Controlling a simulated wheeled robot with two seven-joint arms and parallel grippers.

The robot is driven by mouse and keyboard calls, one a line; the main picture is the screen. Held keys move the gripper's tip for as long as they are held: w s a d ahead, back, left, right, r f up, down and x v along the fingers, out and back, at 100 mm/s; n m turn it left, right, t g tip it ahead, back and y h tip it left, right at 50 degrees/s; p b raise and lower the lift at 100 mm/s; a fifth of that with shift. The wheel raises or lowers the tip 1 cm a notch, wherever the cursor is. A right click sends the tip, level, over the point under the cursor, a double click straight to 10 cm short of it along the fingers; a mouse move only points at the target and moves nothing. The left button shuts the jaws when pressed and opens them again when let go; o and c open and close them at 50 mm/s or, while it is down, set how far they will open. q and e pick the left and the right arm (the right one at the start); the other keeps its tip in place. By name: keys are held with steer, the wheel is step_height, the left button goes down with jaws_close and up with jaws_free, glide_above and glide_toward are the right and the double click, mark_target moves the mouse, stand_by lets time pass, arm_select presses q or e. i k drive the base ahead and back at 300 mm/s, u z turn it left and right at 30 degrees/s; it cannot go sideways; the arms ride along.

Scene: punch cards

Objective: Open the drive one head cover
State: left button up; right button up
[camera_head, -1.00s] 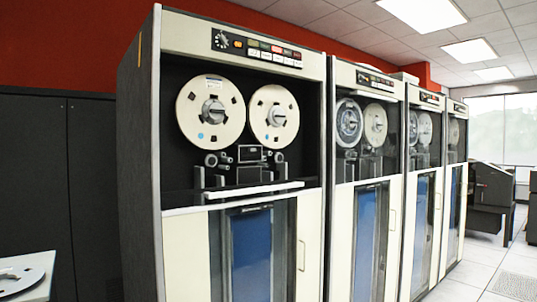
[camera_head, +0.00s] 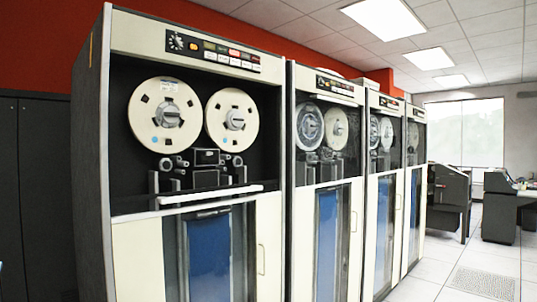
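The nearest tape drive (camera_head: 123,265) stands upright at the left and centre, with a cream frame and dark side panel. It carries two cream reels, a left reel (camera_head: 164,115) and a right reel (camera_head: 231,120). Below them is the dark head assembly (camera_head: 207,158), with rollers and blocks around it. A white horizontal bar (camera_head: 211,195) runs under the head assembly. Which part is the head cover, and whether it is open, I cannot tell. Neither of my grippers is in view.
More tape drives (camera_head: 359,205) stand in a row to the right. A dark cabinet (camera_head: 25,200) is behind at the left. Desks (camera_head: 505,205) stand at the far right. The white floor (camera_head: 435,265) at the right is open, with a perforated tile (camera_head: 484,283).

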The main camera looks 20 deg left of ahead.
mark_target(202, 157)
steer(key=i, duration=2)
steer(key=u, duration=1.65)
